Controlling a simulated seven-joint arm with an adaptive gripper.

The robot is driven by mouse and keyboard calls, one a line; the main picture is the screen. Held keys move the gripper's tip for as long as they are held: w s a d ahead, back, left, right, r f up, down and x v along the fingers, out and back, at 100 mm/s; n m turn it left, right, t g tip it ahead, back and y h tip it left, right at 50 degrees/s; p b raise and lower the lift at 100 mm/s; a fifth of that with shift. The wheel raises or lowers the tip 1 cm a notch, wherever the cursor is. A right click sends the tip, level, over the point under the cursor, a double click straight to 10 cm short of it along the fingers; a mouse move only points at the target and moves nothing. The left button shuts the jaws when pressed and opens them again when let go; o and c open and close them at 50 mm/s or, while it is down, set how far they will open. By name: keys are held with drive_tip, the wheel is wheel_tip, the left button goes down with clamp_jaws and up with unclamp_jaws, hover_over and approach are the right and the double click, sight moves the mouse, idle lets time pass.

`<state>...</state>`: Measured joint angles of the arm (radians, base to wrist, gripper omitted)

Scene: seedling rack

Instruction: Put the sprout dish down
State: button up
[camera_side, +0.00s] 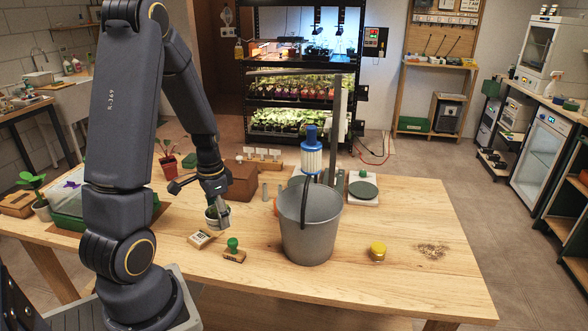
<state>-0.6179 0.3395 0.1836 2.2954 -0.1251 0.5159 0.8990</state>
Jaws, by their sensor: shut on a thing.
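The sprout dish (211,217) is a small pale bowl with green in it, left of the middle of the wooden table (400,205). My gripper (219,207) reaches down from above and is shut on the dish. One finger covers part of the dish's right side. The dish looks roughly upright. I cannot tell whether its base touches the table or hangs just above it.
A grey bucket (308,235) with a blue-capped filter (311,155) above it stands to the right. A green-handled stamp (233,250) and small box (201,239) lie in front of the dish. A cardboard box (240,182) stands behind. A yellow-lidded jar (377,251) is farther right; the table's right side is mostly clear.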

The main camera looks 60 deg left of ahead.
drive_tip(key=w+a+f, duration=0.3)
drive_tip(key=w+a, duration=0.1)
drive_tip(key=w, duration=0.2)
hover_over(248, 230)
wheel_tip(248, 230, down, 6)
drive_tip(key=shift+s+d+r, duration=0.1)
drive_tip(key=shift+s+d, duration=0.05)
drive_tip(key=shift+w+f, duration=0.2)
drive_tip(key=shift+f, duration=1.65)
drive_tip(key=shift+f, duration=0.15)
drive_tip(key=o, duration=1.2)
